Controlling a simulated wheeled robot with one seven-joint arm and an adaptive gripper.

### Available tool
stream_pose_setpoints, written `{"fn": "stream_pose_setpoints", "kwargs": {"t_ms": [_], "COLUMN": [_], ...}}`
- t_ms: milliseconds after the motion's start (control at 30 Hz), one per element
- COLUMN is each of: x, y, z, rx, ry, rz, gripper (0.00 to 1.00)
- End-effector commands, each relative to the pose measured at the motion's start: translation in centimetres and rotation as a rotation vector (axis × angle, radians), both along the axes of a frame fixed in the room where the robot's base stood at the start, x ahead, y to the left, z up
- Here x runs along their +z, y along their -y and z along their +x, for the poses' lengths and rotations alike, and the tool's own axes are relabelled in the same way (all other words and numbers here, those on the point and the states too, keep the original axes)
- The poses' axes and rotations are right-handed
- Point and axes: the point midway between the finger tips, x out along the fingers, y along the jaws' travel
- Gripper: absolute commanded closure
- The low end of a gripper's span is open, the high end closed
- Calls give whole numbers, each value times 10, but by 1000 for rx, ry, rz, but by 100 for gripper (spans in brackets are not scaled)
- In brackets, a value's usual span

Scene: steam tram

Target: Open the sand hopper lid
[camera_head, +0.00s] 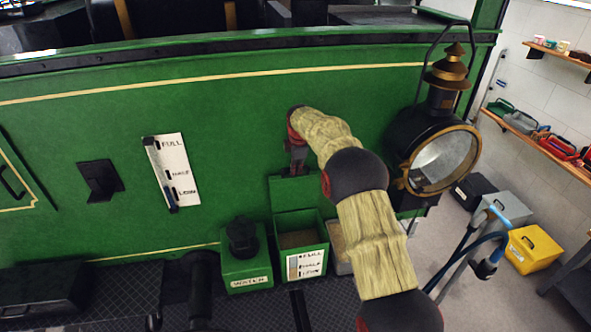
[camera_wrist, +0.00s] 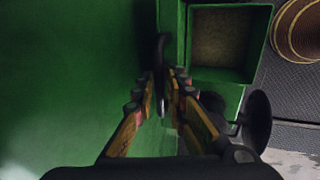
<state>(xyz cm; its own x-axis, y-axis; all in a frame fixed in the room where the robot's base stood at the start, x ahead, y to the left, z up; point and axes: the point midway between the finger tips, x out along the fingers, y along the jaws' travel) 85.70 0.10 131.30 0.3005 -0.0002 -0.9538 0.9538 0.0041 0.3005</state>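The sand hopper (camera_head: 302,265) is an open green box on the side of the green tram, with brownish sand inside and a FULL/HALF/LOW label on its front. Its green lid (camera_head: 291,193) stands upright behind the opening, against the tram side. My gripper (camera_head: 296,165) is at the lid's top edge, partly hidden by my arm. In the wrist view, my gripper's fingers (camera_wrist: 162,78) close around a dark curved handle (camera_wrist: 162,48) beside the lid. The open hopper (camera_wrist: 228,76) shows to the right there.
A green WATER box (camera_head: 246,270) with a black cap stands left of the hopper. A large lamp (camera_head: 440,155) hangs to the right of my arm. A level gauge (camera_head: 178,170) is on the tram side. A yellow case (camera_head: 532,248) sits on the floor at right.

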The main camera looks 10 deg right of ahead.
Motion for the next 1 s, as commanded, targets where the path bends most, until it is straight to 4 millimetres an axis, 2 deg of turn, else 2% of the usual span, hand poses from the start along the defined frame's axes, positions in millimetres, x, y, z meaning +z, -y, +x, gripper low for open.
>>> {"fn": "stream_pose_setpoints", "kwargs": {"t_ms": [233, 367, 800, 1000], "x": [0, 9, 88, 109], "y": [0, 0, 0, 0], "z": [-1, -3, -29, -36], "rx": [-1, -1, 0, 0], "ry": [-2, 0, 2, 0], "rz": [0, 0, 0, 0], "gripper": [86, 86, 86, 86]}}
